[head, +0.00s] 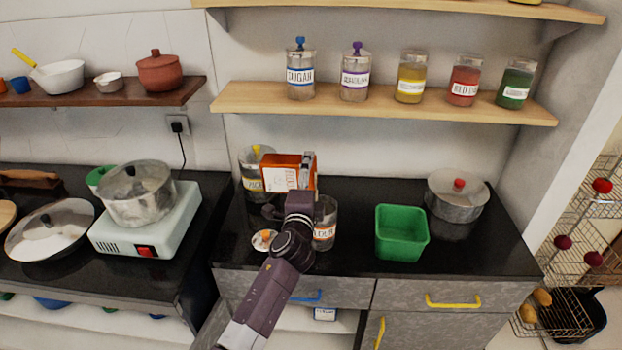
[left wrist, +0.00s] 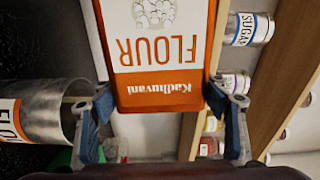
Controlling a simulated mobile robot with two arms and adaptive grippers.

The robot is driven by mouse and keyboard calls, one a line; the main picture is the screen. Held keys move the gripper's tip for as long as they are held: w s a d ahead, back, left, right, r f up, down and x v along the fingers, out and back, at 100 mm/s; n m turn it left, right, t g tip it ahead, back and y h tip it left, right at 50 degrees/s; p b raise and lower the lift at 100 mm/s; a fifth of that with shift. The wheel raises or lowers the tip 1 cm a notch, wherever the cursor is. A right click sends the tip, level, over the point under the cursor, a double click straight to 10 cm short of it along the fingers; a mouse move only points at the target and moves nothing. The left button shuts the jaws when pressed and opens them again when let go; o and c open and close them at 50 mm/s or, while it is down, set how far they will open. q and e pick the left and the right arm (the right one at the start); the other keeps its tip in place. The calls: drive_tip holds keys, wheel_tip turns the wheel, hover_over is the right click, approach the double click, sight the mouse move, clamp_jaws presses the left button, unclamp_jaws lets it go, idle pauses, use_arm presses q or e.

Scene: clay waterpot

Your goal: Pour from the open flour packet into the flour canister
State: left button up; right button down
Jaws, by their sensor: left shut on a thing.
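The orange flour packet (head: 279,179) has a white label and is held above the counter in the head view. My left gripper (head: 306,172) is shut on it. In the left wrist view the packet (left wrist: 160,45) sits between the two fingers (left wrist: 162,108), with its FLOUR lettering upside down. Its open mouth is not clear to see. The flour canister (head: 325,232), a clear jar with an orange-lettered label, stands on the counter below and right of the packet, partly behind my arm. It also shows in the left wrist view (left wrist: 50,112), left of the packet. My right gripper is out of view.
A round lid (head: 264,240) lies left of the canister. Another jar (head: 250,184) stands behind the packet. A green tub (head: 401,234) and a lidded pot (head: 457,197) are to the right. A shelf of labelled jars (head: 384,104) hangs above.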

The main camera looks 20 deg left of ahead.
use_arm(q)
drive_tip(key=shift+d+r, duration=0.1)
drive_tip(key=shift+d+m, duration=0.2)
drive_tip(key=shift+m, duration=0.5)
drive_tip(key=shift+r+p, duration=0.1)
drive_tip(key=shift+p, duration=0.2)
drive_tip(key=shift+w+d+m, duration=0.1)
drive_tip(key=shift+d+m, duration=0.05)
drive_tip(key=shift+m, duration=0.35)
drive_tip(key=shift+d, duration=0.1)
drive_tip(key=shift+d+m, duration=0.1)
drive_tip(key=shift+m, duration=0.3)
